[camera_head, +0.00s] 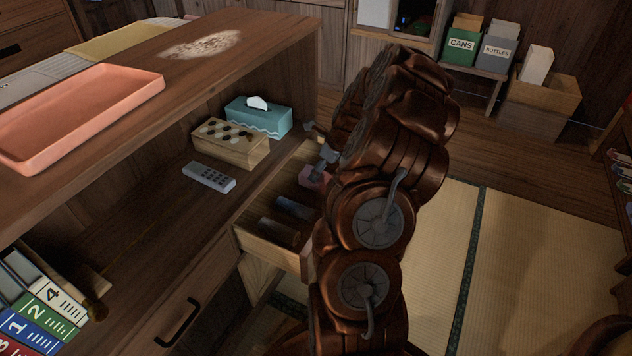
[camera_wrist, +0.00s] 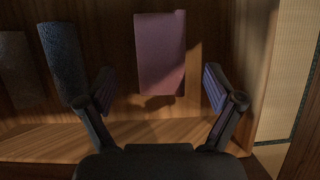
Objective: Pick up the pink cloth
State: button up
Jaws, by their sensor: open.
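The pink cloth (camera_wrist: 160,55) is a folded rectangle in the open wooden drawer, near the middle of the wrist view. It also shows in the head view (camera_head: 312,178), partly hidden by my arm. My gripper (camera_wrist: 157,92) is open, with one finger on each side of the cloth's lower end in the wrist view. The fingers look apart from the cloth, and nothing is held between them. In the head view my gripper (camera_head: 321,143) is over the drawer and mostly hidden behind my arm.
A dark blue cloth (camera_wrist: 63,62) and a grey cloth (camera_wrist: 19,70) lie in the same drawer (camera_head: 268,250), left of the pink one. A remote (camera_head: 209,177), a wooden box (camera_head: 228,146) and a teal tissue box (camera_head: 262,119) sit on the shelf. Tatami floor is clear at right.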

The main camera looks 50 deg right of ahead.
jog(key=x, duration=0.1)
jog(key=b+x, duration=0.1)
jog(key=x, duration=0.1)
jog(key=b+x, duration=0.1)
jog(key=shift+s+f, duration=0.25)
jog(key=shift+w+f, duration=0.2)
jog(key=shift+f, duration=0.15)
jog(key=c, duration=1.2)
